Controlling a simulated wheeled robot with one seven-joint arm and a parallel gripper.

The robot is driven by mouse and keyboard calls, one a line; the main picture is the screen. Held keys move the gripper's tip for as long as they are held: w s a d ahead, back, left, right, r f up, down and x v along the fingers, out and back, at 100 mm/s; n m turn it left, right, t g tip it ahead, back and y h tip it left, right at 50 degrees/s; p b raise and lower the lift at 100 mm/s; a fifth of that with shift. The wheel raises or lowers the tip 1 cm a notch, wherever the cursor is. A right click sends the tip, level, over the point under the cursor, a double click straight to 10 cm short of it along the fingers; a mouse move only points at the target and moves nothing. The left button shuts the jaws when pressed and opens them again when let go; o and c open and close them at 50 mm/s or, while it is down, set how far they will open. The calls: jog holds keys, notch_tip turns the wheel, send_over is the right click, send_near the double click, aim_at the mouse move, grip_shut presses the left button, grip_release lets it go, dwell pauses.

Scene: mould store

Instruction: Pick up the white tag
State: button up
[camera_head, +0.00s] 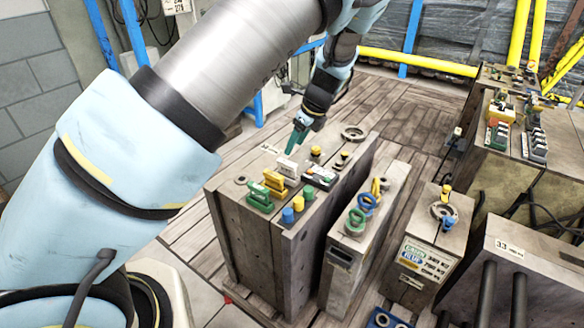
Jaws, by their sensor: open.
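My gripper (294,143), with teal fingers, points down above the top of a large grey-brown mould block (262,240). It is open, and nothing shows between its fingers. A small white piece (288,167) stands on the block top just below and left of the fingertips. A flat white label (269,149) lies on the same top, left of the fingers. I cannot tell for sure which of these is the white tag. The gap between fingers and block top is hard to judge.
More mould blocks (430,250) stand farther right. Plank floor (400,115) lies clear behind.

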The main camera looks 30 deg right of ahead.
aim_at(287, 163)
jog(key=shift+p+x, duration=1.55)
jog(key=shift+x, duration=3.05)
jog(key=shift+s, duration=0.2)
grip_shut()
